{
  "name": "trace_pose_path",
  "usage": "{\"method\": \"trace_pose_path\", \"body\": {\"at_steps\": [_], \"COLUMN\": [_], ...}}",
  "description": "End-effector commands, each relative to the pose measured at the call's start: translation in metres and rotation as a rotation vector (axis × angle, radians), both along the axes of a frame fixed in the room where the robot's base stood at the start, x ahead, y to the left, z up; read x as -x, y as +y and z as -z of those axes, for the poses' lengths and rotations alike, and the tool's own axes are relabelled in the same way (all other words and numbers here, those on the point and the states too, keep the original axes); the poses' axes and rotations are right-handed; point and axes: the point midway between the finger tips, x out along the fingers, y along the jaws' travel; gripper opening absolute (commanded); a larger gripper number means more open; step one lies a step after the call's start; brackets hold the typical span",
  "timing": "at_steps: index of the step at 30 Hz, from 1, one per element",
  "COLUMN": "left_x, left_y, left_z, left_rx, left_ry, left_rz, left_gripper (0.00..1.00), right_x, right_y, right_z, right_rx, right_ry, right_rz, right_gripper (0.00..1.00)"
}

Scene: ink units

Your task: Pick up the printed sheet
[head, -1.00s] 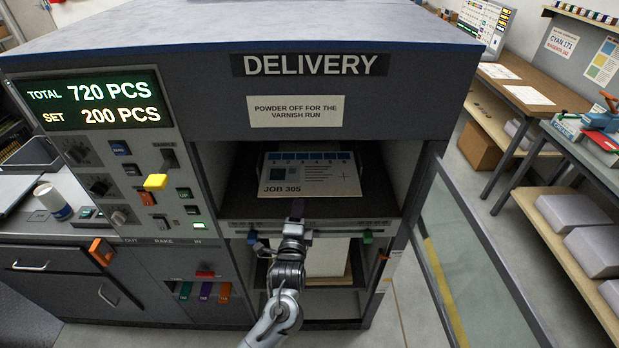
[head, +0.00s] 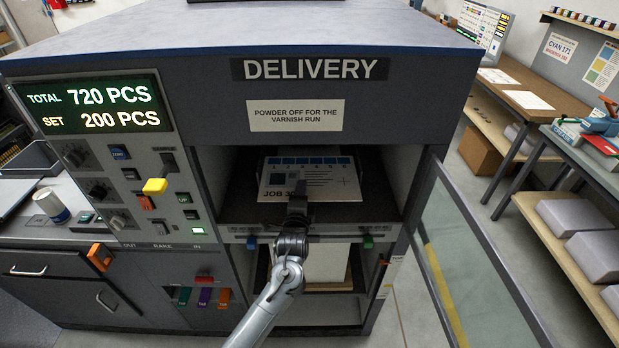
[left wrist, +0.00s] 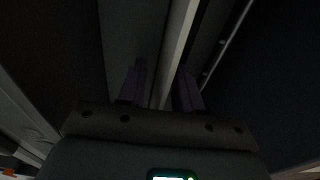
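The printed sheet (head: 325,178), marked JOB 305 with a blue strip along its far edge, lies in the delivery opening. My left gripper (head: 298,190) reaches in from the front and is at the sheet's near edge, covering part of the job number. In the left wrist view its two purple fingers (left wrist: 161,88) stand apart, with a pale strip running between and beyond them. The view is too dark to tell whether the fingers touch the sheet. My right gripper is not in view.
The opening's roof and side walls surround the sheet. A glass door (head: 470,260) stands open to the right. The control panel (head: 130,165) with knobs and a yellow lever is to the left. A lower bay with a pale stack (head: 328,263) is beneath.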

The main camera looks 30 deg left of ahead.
Motion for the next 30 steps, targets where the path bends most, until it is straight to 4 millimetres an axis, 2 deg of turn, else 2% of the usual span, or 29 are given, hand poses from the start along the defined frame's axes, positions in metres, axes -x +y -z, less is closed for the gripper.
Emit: {"method": "trace_pose_path", "body": {"at_steps": [5, 9, 12, 23, 30], "left_x": [0.0, 0.0, 0.0, 0.0, 0.0], "left_y": [0.0, 0.0, 0.0, 0.0, 0.0], "left_z": [0.0, 0.0, 0.0, -0.001, -0.013], "left_rx": [0.0, 0.0, 0.0, 0.0, -0.001], "left_ry": [0.0, 0.0, 0.0, -0.001, -0.002], "left_rz": [0.0, 0.0, 0.0, 0.0, 0.0], "left_gripper": [0.33, 0.11, 0.0, 0.0, 0.0], "right_x": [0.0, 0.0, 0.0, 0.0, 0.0], "right_y": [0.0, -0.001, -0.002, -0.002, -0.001], "right_z": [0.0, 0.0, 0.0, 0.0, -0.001], "right_rx": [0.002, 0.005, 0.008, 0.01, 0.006], "right_ry": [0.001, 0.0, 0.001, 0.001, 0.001], "right_rz": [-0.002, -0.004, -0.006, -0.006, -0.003], "right_gripper": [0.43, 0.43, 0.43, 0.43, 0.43]}}
